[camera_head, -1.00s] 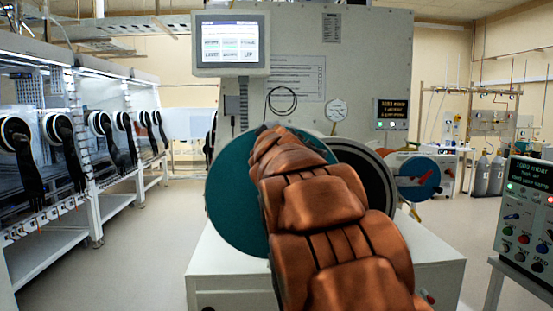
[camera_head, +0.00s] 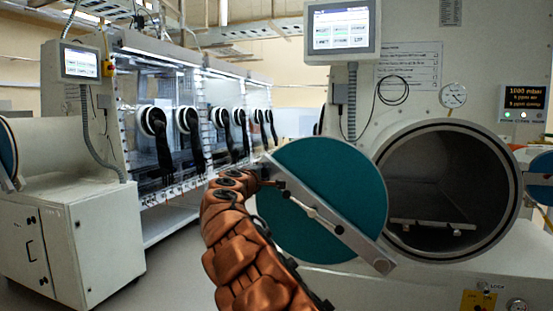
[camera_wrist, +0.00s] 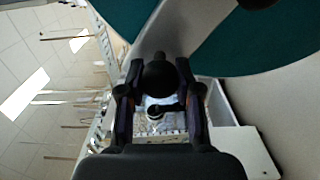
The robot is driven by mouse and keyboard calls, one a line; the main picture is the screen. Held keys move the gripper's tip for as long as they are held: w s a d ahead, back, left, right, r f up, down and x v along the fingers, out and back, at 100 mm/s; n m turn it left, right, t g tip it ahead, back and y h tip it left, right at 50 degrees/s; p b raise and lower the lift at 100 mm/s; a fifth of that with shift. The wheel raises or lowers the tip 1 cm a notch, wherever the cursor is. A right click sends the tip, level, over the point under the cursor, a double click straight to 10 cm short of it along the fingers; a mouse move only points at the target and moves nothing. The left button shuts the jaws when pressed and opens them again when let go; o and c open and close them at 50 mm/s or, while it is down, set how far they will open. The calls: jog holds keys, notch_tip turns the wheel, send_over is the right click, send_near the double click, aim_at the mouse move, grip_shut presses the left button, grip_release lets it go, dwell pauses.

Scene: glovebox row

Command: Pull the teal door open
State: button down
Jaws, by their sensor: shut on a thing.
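The round teal door (camera_head: 335,185) stands swung open to the left of the cylindrical chamber (camera_head: 450,180), whose mouth is uncovered. A pale diagonal bar with a lever crosses the door's face. My gripper (camera_head: 272,183) is at the upper left end of that bar, at the door's left edge. In the wrist view my gripper (camera_wrist: 160,88) is shut on the dark round handle knob (camera_wrist: 158,75), with the bar and teal face (camera_wrist: 262,45) just beyond it. In the head view my arm hides part of the door's left edge.
A tray (camera_head: 430,226) lies inside the chamber. A screen (camera_head: 341,28) hangs above the door. A white cabinet (camera_head: 70,240) stands at the left, and a row of gloveboxes (camera_head: 190,125) runs behind. Some floor (camera_head: 165,285) shows left of my arm.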

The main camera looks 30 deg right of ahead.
jog(key=shift+n, duration=0.6)
jog(key=shift+w+a+f, duration=0.25)
jog(key=shift+w+f, duration=0.05)
jog(key=shift+f, duration=0.4)
jog(key=shift+w+a+f, duration=0.3)
jog(key=shift+f, duration=0.35)
jog(key=shift+w+a+f, duration=0.25)
jog(key=shift+w+f, duration=0.05)
jog(key=shift+f, duration=0.4)
jog(key=c, duration=1)
grip_release()
jog(key=shift+d, duration=0.1)
jog(key=shift+o, duration=1.1)
jog(key=shift+a, duration=0.25)
jog(key=v, duration=1.2)
jog(key=shift+d+r, duration=0.1)
